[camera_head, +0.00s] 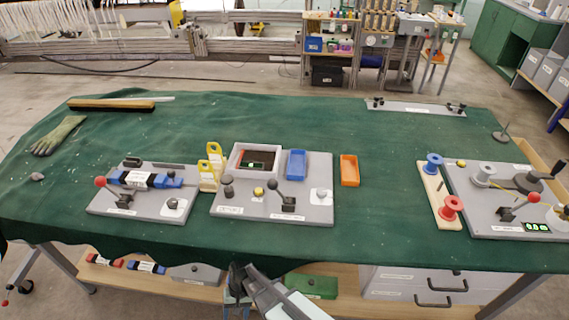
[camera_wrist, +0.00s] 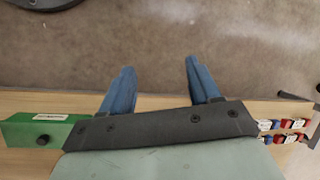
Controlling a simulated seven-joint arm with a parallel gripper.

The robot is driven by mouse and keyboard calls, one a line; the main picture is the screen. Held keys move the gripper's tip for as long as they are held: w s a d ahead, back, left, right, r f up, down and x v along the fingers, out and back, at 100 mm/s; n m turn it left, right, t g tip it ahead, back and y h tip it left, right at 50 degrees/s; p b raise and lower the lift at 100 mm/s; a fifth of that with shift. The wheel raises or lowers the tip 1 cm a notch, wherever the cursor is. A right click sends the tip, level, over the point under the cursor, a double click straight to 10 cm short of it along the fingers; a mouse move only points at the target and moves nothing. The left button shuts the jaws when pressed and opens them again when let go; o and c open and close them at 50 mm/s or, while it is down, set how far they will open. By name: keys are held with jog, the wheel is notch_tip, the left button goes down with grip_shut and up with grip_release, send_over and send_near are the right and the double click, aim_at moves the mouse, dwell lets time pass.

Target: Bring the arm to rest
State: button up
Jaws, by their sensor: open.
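My gripper shows at the bottom middle of the head view (camera_head: 238,296), in front of the near edge of the green-covered table (camera_head: 375,235) and below its top. In the wrist view my gripper (camera_wrist: 157,80) has its two blue fingers wide apart, with nothing between them. The bare floor shows beyond the fingertips. My gripper is open and empty, and I see it touching nothing.
The table bears a left fixture (camera_head: 140,190), a middle fixture (camera_head: 272,208), a blue tray (camera_head: 297,164), an orange tray (camera_head: 349,170) and a spool station (camera_head: 505,200). A shelf below holds a green box (camera_head: 312,287) and grey drawers (camera_head: 415,285), close to my gripper.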

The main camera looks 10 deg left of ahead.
jog(key=s+d+f+m+h, duration=0.1)
jog(key=d+f, duration=0.1)
jog(key=d, duration=0.9)
jog(key=d+f+m, duration=0.1)
jog(key=d+f, duration=0.1)
jog(key=d, duration=0.9)
jog(key=s+d+m+g, duration=0.1)
jog(key=s+d, duration=0.4)
jog(key=d, duration=0.3)
jog(key=s+d+g, duration=0.1)
jog(key=s+d, duration=0.4)
jog(key=d, duration=0.3)
jog(key=shift+s+d+r+m, duration=0.15)
jog(key=shift+s+d+m, duration=0.2)
jog(key=shift+s+m, duration=0.05)
jog(key=shift+c, duration=0.2)
